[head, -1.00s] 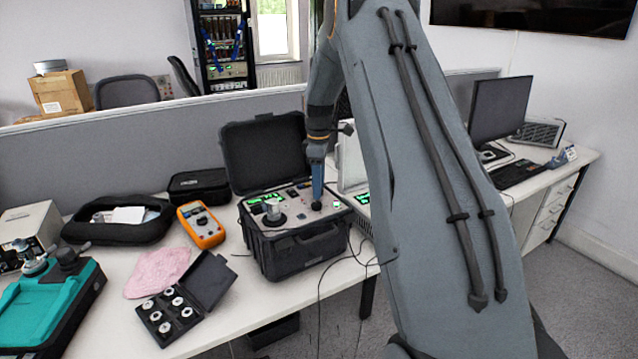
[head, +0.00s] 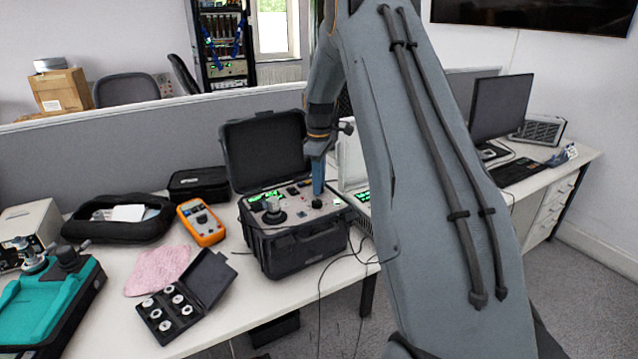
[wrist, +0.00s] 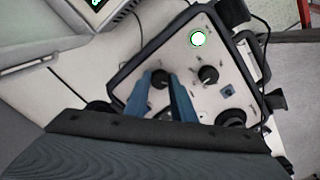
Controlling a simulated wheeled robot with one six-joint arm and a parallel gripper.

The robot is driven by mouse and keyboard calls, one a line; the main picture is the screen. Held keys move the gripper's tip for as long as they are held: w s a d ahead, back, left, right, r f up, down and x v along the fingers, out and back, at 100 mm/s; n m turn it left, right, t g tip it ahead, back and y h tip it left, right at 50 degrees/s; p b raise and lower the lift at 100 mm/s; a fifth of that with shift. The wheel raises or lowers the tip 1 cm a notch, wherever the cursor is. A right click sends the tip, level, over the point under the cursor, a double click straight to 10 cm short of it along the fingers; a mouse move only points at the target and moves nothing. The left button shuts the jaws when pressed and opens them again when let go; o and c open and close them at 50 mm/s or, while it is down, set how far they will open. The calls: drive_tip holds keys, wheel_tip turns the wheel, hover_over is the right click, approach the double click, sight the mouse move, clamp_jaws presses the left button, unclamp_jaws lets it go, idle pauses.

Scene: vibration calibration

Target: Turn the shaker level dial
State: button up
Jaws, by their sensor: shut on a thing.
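An open black case (head: 305,252) stands on the desk with a light grey control panel facing up. My gripper (head: 317,200), with blue fingers, points down at the right part of that panel. A small black dial (head: 317,204) sits at its fingertips. In the wrist view, the gripper (wrist: 161,80) has one finger on each side of the dial (wrist: 160,76) and is shut on it. The dial's lower part and any pointer mark are hard to see. The panel labels are too small to read.
In the wrist view, another black knob (wrist: 208,75) and a larger round fitting (wrist: 231,118) sit close by on the panel. The raised case lid (head: 265,150) stands behind. An orange multimeter (head: 201,224) and a box of small parts (head: 168,315) lie left.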

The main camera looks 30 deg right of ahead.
drive_tip(key=m, duration=0.6)
drive_tip(key=shift+b, duration=0.35)
drive_tip(key=m, duration=0.6)
drive_tip(key=shift+r+b, duration=0.1)
drive_tip(key=shift+b, duration=0.2)
drive_tip(key=m, duration=0.6)
drive_tip(key=shift+w+m, duration=0.1)
drive_tip(key=shift+m, duration=0.3)
drive_tip(key=m+b, duration=0.1)
drive_tip(key=m, duration=0.5)
drive_tip(key=shift+m, duration=0.3)
drive_tip(key=o, duration=1.1)
drive_tip(key=shift+c, duration=0.2)
